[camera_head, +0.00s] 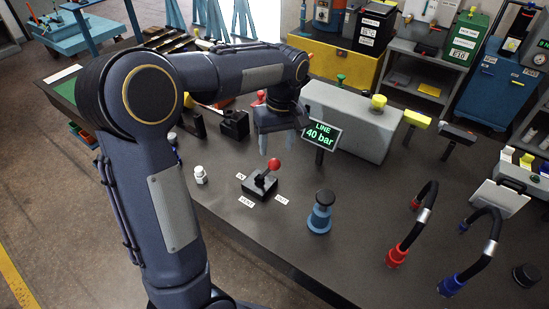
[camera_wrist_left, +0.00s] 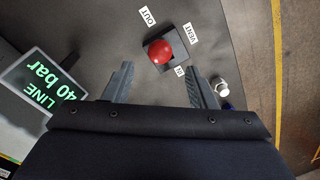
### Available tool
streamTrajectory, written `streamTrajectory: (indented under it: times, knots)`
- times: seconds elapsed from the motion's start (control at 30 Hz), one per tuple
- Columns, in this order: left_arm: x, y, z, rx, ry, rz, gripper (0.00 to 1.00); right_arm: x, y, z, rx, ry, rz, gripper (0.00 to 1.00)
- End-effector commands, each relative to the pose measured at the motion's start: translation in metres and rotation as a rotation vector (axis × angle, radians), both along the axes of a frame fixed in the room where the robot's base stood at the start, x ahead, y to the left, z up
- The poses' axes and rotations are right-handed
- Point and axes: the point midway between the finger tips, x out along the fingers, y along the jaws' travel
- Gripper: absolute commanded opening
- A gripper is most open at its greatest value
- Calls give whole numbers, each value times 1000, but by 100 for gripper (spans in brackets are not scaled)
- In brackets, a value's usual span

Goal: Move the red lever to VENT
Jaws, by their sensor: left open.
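The red lever (camera_head: 274,164) has a ball knob on a short stem and rises from a small black base (camera_head: 258,189) on the dark bench. Its knob leans up and right of the base, away from the VENT label (camera_head: 246,202). The IN label (camera_head: 241,177) and OUT label (camera_head: 282,201) lie at other sides. My left gripper (camera_head: 279,146) hangs just above and behind the lever, fingers down, open and empty. In the left wrist view the red knob (camera_wrist_left: 160,51) shows beyond the open fingertips (camera_wrist_left: 160,84), not between them. My right gripper is out of view.
A sign (camera_head: 320,133) reading "LINE 40 bar" stands close right of my left gripper. A blue fitting with a black knob (camera_head: 320,212) stands right of the lever, a small white bottle (camera_head: 200,175) left. Red-ended (camera_head: 397,256) and blue-ended (camera_head: 451,285) hoses stand farther right.

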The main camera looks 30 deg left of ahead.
Motion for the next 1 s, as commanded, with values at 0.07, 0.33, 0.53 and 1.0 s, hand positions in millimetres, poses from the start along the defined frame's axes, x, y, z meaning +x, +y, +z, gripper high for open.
streamTrajectory:
  times: [0.07,0.33,0.53,1.0]
  knots:
    - [-2,1,-14,-1,6,0,52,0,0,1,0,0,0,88]
    - [-4,3,-50,-1,2,-1,52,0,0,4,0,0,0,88]
    - [-5,3,-57,-1,-1,-1,52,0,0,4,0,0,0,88]
    - [-4,3,-57,-1,-1,-2,12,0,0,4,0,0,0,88]
